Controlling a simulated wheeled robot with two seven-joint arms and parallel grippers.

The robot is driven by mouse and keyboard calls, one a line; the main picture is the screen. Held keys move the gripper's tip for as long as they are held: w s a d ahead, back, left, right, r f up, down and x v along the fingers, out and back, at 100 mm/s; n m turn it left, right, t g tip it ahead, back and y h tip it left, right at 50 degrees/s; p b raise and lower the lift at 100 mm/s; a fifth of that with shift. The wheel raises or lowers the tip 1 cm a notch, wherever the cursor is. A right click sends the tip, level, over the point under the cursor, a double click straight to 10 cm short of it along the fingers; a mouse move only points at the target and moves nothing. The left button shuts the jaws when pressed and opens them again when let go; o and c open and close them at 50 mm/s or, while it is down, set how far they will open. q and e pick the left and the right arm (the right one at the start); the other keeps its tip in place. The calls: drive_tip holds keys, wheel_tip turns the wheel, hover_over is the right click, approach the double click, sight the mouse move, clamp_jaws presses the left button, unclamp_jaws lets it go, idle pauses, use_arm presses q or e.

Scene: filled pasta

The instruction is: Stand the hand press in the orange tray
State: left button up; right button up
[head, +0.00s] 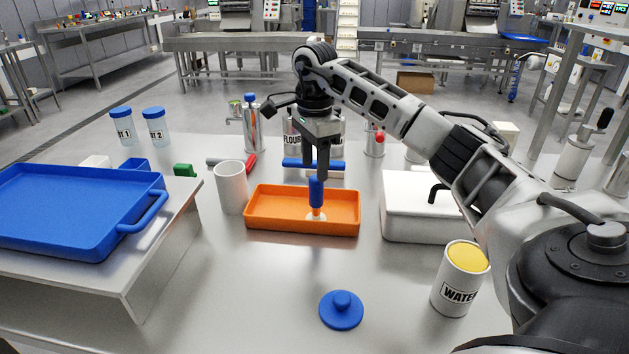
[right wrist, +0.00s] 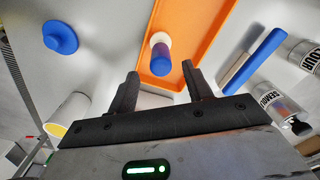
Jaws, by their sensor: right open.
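The hand press, with a blue handle (head: 316,190) and a white foot (head: 316,216), stands upright in the orange tray (head: 270,227), right of its middle. It also shows in the right wrist view (right wrist: 161,62), over the tray's orange floor (right wrist: 178,35). My right gripper (head: 315,172) points down just above the handle. In the right wrist view my right gripper (right wrist: 160,76) has its fingers spread, with the handle's top between or just beyond the tips and a gap on each side. I cannot tell the exact height gap. My left gripper is out of view.
A white cup (head: 231,188) stands close left of the tray, and a white box (head: 410,208) on its right. A blue tray (head: 70,215) lies on a raised stand at left. A blue knobbed disc (head: 341,309) and a water can (head: 459,280) are in front.

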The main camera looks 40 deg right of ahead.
wheel_tip(320, 180, up, 5)
drive_tip(key=shift+r, duration=0.1)
idle(0.7)
